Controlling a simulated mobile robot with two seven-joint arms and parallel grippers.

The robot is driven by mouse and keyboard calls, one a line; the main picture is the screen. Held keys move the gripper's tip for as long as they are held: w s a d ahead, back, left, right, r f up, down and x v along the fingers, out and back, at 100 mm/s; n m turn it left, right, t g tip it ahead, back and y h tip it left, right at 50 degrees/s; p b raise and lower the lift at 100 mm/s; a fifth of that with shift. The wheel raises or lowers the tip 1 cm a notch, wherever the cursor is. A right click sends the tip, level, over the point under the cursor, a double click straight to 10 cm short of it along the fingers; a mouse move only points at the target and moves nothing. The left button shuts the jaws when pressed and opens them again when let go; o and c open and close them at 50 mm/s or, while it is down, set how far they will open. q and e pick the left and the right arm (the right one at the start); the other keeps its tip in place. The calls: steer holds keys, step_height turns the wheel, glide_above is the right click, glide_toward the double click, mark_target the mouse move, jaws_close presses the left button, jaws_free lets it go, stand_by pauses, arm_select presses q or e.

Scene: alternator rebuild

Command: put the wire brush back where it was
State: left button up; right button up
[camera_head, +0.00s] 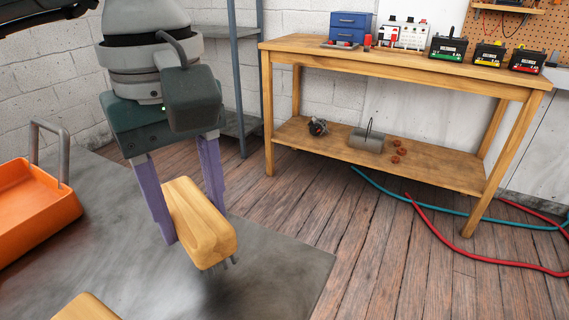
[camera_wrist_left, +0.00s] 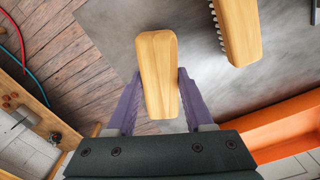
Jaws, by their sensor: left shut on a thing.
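My left gripper (camera_head: 195,224) is shut on a wire brush (camera_head: 203,228), a wooden block with dark bristles just visible under its near end. The purple fingers lie along its two sides. The brush is over the grey tabletop (camera_head: 270,262), with a soft shadow below; I cannot tell how large the gap is. The held brush also shows between the fingers in the left wrist view (camera_wrist_left: 158,75). A second, similar wooden brush (camera_head: 86,309) is partly cut off at the bottom of the head view. Its bristles show in the left wrist view (camera_wrist_left: 238,30). My right gripper is not in view.
An orange tray (camera_head: 62,212) with a grey handle is at the left on the grey tabletop. A wooden workbench (camera_head: 395,72) stands beyond, with batteries and a blue drawer box (camera_head: 350,20). Red and teal hoses lie on the floor. The tabletop right of the gripper is clear.

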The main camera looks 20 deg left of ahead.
arm_select(q)
step_height(320, 180, down, 4)
steer(key=shift+s+r+b, duration=0.1)
steer(key=shift+b, duration=1.1)
steer(key=shift+f, duration=0.35)
steer(key=shift+r, duration=0.1)
steer(key=o, duration=1.2)
